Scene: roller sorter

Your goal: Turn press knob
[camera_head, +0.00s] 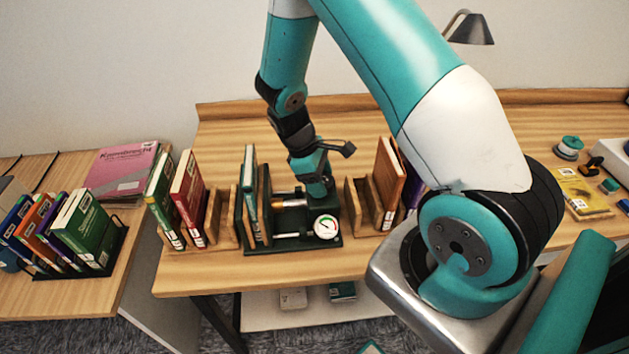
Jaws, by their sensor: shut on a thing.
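The book press (290,246) is a dark green frame near the front of the wooden table, with a screw, a guide rod and upright wooden boards on its left. A teal book (250,185) stands upright among the boards. A round white gauge (326,227) faces me at the press's right end. My gripper (322,191) reaches down from above to the right end of the press, just behind the gauge. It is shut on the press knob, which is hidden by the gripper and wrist.
Wooden bookends with books, including a red one (187,195), stand left of the press. More books (390,180) stand close on its right. A lamp (471,27) and small tools are at the right. A side table (60,300) holds racked books.

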